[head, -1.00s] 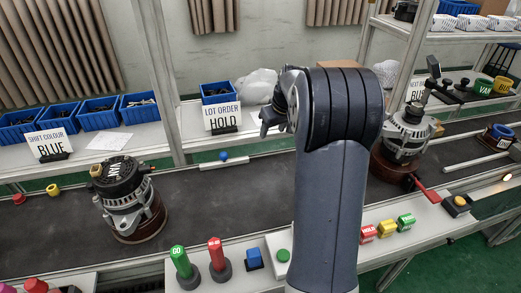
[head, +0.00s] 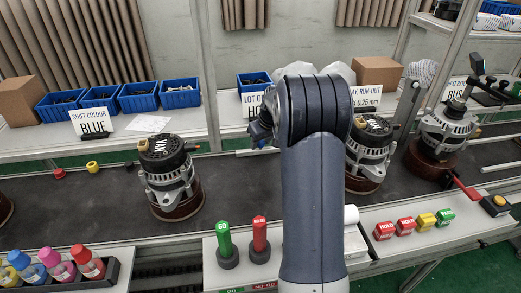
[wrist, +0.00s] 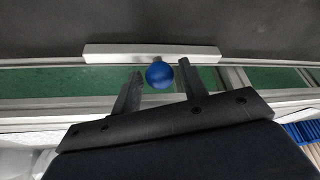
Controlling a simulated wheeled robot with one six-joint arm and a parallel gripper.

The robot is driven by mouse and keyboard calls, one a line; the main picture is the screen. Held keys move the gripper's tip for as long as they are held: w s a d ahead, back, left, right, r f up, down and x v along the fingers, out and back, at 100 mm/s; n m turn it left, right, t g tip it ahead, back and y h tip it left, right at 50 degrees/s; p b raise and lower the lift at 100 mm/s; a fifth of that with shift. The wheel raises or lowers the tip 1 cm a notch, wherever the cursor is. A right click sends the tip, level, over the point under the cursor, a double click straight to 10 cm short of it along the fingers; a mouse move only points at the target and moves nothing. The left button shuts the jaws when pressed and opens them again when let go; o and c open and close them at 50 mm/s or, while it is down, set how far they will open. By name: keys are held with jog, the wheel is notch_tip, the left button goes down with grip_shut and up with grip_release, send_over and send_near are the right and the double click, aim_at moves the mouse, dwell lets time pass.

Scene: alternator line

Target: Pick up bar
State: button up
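The bar (wrist: 110,52) is a pale metal strip with a blue ball knob (wrist: 159,75) at its middle. It lies along the belt's far edge in the wrist view. My gripper (wrist: 160,69) is open and empty, with its two dark fingers apart on either side of the knob in the picture. Whether the fingers are level with the knob I cannot tell. In the head view my gripper (head: 262,132) is partly hidden behind my arm, over the belt's far edge. Only a short pale piece of the bar (head: 243,152) may show there.
An alternator (head: 170,180) stands left on the dark belt (head: 110,205). Another (head: 370,150) stands just right of my arm, and a third (head: 443,130) farther right. Blue bins (head: 138,97) line the back shelf. Green and red pegs (head: 260,240) stand in front.

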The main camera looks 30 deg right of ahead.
grip_shut()
notch_tip(320, 180, up, 10)
jog(key=shift+p, duration=0.45)
jog(key=shift+c, duration=1.4)
grip_release()
jog(key=shift+r, duration=0.15)
jog(key=c, duration=0.4)
jog(key=shift+o, duration=0.2)
